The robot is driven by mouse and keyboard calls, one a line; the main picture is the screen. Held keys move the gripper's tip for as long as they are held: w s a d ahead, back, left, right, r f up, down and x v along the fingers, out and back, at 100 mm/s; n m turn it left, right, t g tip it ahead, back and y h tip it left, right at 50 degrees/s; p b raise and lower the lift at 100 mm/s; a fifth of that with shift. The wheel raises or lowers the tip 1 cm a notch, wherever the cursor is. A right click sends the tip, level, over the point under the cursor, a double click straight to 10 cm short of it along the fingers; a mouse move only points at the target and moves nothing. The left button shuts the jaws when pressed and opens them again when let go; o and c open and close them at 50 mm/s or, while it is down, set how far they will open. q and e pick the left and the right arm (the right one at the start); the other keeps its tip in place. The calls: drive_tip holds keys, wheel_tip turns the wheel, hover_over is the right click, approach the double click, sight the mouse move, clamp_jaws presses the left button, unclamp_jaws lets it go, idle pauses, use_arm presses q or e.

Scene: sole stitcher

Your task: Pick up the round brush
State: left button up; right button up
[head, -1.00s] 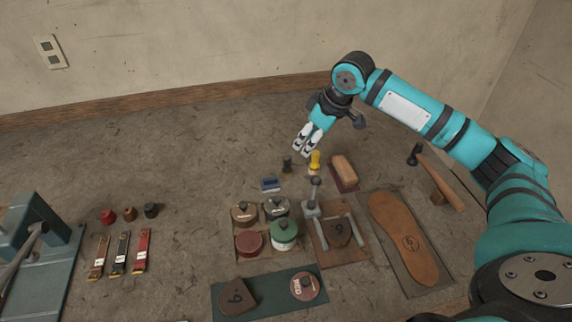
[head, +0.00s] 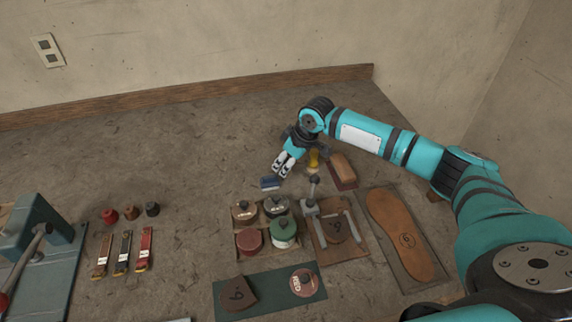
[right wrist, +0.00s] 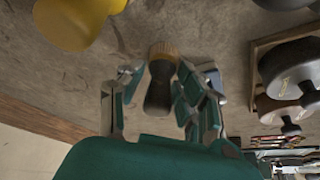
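The round brush (right wrist: 161,78), with a dark handle and tan bristles, shows in the right wrist view between the fingers of my right gripper (right wrist: 158,95). The fingers stand apart on both sides of it, and a gap shows on the left side. In the head view my right gripper (head: 282,166) points down at the back of the work area and hides the brush. My left gripper is in neither view.
A yellow-handled tool (head: 313,159) stands close to the right of my gripper, with a brown block brush (head: 342,171) beyond it. A blue block (head: 270,183) lies just in front. Several tins (head: 283,232) stand nearer. The floor at the back left is clear.

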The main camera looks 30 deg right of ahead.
drive_tip(key=c, duration=0.6)
wheel_tip(320, 180, up, 10)
drive_tip(key=shift+r+b, duration=0.1)
drive_tip(key=shift+b, duration=0.55)
drive_tip(key=shift+c, duration=0.2)
